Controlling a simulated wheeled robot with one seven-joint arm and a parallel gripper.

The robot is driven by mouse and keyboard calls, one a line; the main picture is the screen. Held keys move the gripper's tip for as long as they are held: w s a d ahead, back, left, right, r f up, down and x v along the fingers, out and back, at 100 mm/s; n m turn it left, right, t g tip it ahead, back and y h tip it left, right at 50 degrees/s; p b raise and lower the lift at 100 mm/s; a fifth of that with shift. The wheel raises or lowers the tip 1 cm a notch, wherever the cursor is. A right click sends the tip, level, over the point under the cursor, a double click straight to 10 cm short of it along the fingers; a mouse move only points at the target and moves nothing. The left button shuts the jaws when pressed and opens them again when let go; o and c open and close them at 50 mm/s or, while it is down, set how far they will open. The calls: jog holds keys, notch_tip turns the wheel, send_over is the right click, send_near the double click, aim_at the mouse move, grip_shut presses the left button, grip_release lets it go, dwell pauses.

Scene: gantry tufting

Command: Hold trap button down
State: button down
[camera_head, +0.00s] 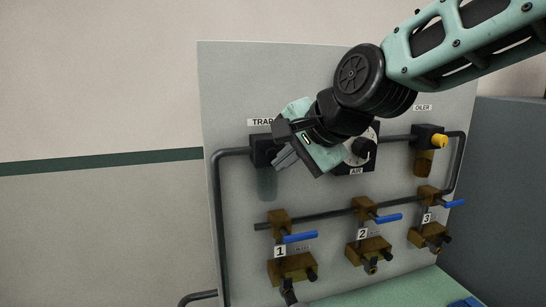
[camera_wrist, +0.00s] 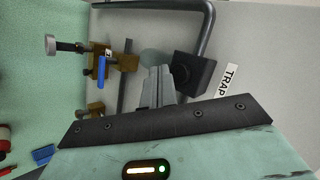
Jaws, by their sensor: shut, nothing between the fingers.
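The trap is a dark block (camera_head: 262,150) with a grey-green bowl (camera_head: 267,185) below it, under the TRAP label (camera_head: 262,122), on the upper left of the grey panel. My gripper (camera_head: 284,160) is shut and empty, its fingers in front of the trap's right side. In the wrist view, the shut fingers (camera_wrist: 158,82) point toward the panel beside the trap block (camera_wrist: 195,72) and overlap the bowl (camera_wrist: 153,57). A dark round shape shows on the block's face; I cannot tell whether it is the button. I cannot tell whether the fingertips touch anything.
An AIR regulator (camera_head: 361,149) is partly behind my wrist. An oiler with a yellow knob (camera_head: 439,141) is at the right. Below are several brass valves with blue levers (camera_head: 300,238) and dark pipes (camera_head: 218,200). A green bench top (camera_head: 400,290) lies under the panel.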

jog(key=s, duration=0.2)
jog(key=s+d, duration=0.1)
jog(key=shift+s, duration=0.4)
jog(key=s+d+f+n+g+h+b, duration=0.2)
jog(key=s+d+f+n, duration=0.1)
jog(key=s+f+n, duration=0.2)
jog(key=s+d+f+n+g+h+b, duration=0.1)
jog(key=s+d+f+n+g+b, duration=0.2)
jog(key=s+f, duration=0.7)
jog(key=s+d+f+n+g+h+b, duration=0.2)
jog(key=s+f+n, duration=0.5)
jog(key=f, duration=0.5)
jog(key=d+b, duration=0.1)
jog(key=d, duration=0.1)
jog(key=shift+s+d+n+g+h, duration=0.2)
jog(key=shift+d+n+g+h, duration=0.1)
jog(key=shift+d, duration=0.1)
